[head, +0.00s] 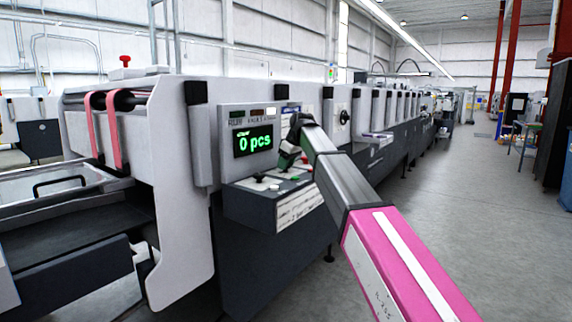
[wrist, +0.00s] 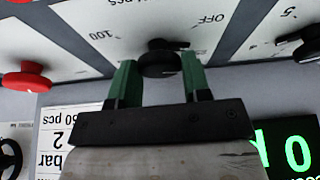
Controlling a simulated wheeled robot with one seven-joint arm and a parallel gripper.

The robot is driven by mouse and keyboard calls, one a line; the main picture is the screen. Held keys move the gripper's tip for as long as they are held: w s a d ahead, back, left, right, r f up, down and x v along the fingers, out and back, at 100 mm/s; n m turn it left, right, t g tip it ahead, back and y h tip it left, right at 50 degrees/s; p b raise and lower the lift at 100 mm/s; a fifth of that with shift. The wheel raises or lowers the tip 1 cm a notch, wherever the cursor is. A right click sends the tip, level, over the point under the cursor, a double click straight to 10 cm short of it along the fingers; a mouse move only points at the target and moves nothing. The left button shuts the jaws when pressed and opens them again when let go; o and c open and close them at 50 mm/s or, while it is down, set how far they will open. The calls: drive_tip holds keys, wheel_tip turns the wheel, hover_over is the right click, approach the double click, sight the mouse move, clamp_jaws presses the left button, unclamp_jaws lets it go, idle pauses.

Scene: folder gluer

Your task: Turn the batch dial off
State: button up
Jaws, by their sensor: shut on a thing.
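The batch dial (wrist: 160,62) is a black knob on a white panel plate in the wrist view. The plate carries upside-down marks "100" to its left and "OFF" to its right, with "pcs" above. A short black pointer edge of the knob reaches right, toward the OFF mark. My gripper (wrist: 160,75) has green fingers, one on each side of the knob, and is shut on it. In the head view my gripper (head: 287,158) is at the small control console; the arm hides the dial there. A green display (head: 253,142) reads "0 pcs".
A red mushroom button (wrist: 27,80) is left of the dial in the wrist view, and another black knob (wrist: 305,45) is to its right. The console (head: 250,205) juts out from the long machine. The floor aisle (head: 460,210) to the right is clear.

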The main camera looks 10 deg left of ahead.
drive_tip(key=n+g, duration=0.1)
drive_tip(key=n, duration=0.3)
drive_tip(key=shift+w+n+g, duration=0.15)
drive_tip(key=shift+n+g, duration=0.15)
drive_tip(key=shift+g, duration=0.1)
drive_tip(key=shift+n+g, duration=0.8)
drive_tip(key=shift+n, duration=1.1)
drive_tip(key=o, duration=0.9)
drive_tip(key=v, duration=1)
drive_tip(key=shift+r, duration=0.4)
drive_tip(key=shift+d, duration=0.1)
